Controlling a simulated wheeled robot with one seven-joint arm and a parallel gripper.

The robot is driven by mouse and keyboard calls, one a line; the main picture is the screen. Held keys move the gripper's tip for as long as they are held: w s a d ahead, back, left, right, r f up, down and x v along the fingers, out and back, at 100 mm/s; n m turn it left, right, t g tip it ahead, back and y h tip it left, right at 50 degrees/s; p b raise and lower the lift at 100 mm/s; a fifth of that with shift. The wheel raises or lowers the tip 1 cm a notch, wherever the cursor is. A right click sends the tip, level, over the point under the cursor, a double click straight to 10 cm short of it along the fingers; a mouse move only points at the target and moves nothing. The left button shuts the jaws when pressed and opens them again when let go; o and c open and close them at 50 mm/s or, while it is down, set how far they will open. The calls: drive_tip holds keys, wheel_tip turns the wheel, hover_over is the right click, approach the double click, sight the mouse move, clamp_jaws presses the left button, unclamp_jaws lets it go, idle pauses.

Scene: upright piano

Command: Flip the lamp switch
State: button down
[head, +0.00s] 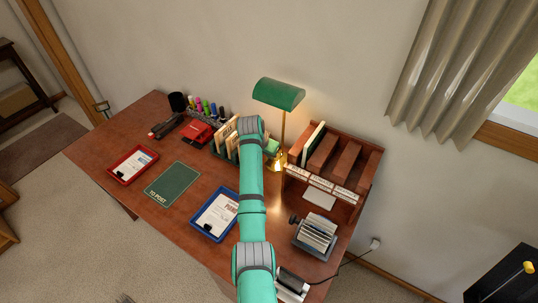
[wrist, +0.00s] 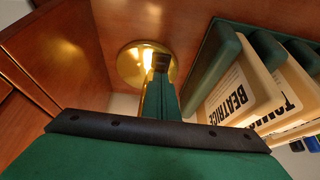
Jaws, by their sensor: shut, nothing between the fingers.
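The desk lamp has a green shade (head: 279,94) on a brass stem (head: 282,128), and stands at the back of the desk. A warm glow shows on the wall and around its base. Its round brass base also shows in the wrist view (wrist: 132,66). My gripper (wrist: 161,64) is shut and empty, its dark fingertips in front of the brass base in the wrist view. Whether they touch it I cannot tell. I cannot make out the lamp switch; the fingers cover part of the base.
A letter rack (head: 225,135) with named dividers stands close beside the lamp, seen at the right in the wrist view (wrist: 240,95). A wooden organizer (head: 335,160) stands on the lamp's other side. Trays, a green mat (head: 172,184) and a card file (head: 315,235) lie nearer the front.

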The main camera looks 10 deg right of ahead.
drive_tip(key=shift+s+f, duration=0.15)
drive_tip(key=shift+f, duration=0.05)
drive_tip(key=shift+s+a+f, duration=0.3)
drive_tip(key=shift+s+a, duration=0.3)
drive_tip(key=shift+a, duration=0.1)
drive_tip(key=shift+f, duration=0.1)
drive_tip(key=shift+r, duration=0.3)
drive_tip(key=v, duration=1.4)
drive_tip(key=shift+w+d+r, duration=0.2)
drive_tip(key=shift+w+r, duration=0.05)
drive_tip(key=shift+r, duration=0.05)
